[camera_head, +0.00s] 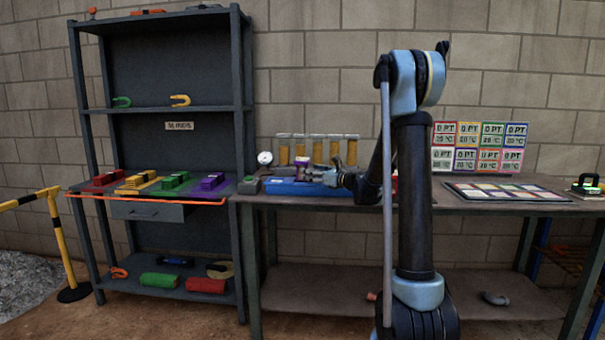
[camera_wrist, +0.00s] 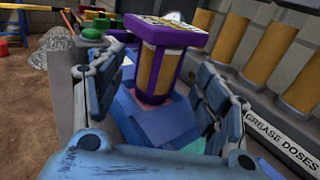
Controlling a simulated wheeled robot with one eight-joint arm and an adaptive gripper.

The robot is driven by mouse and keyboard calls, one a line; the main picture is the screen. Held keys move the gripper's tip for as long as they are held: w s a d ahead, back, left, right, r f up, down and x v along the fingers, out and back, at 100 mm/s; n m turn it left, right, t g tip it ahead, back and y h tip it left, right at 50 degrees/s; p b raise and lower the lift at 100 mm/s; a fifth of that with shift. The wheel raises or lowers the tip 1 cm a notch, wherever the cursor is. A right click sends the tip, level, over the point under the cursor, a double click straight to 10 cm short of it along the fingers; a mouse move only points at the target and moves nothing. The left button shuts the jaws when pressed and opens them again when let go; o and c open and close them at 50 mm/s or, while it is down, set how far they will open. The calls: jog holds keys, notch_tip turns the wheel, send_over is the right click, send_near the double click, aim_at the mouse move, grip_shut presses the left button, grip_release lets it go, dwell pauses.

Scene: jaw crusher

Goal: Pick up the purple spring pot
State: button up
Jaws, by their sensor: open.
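The purple spring pot (camera_wrist: 158,68) stands upright in the wrist view, with a purple labelled cap, an amber body and a purple base. It is on the blue tray (camera_wrist: 130,128). My gripper (camera_wrist: 160,72) is open, with one finger on each side of the pot. I see gaps between the fingers and the amber body, so contact is not evident. In the head view the pot's purple cap (camera_head: 302,160) shows small above the blue tray (camera_head: 288,187), with my gripper (camera_head: 318,178) beside it on the right.
Amber cylinders (camera_head: 318,150) stand in a row behind the tray, close to my right finger in the wrist view, above a GREASE DOSES sign (camera_wrist: 280,138). A round gauge (camera_head: 265,158) is at left. A shelf rack (camera_head: 243,100) with coloured blocks stands further left.

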jog(key=shift+x, duration=2.65)
jog(key=c, duration=1.3)
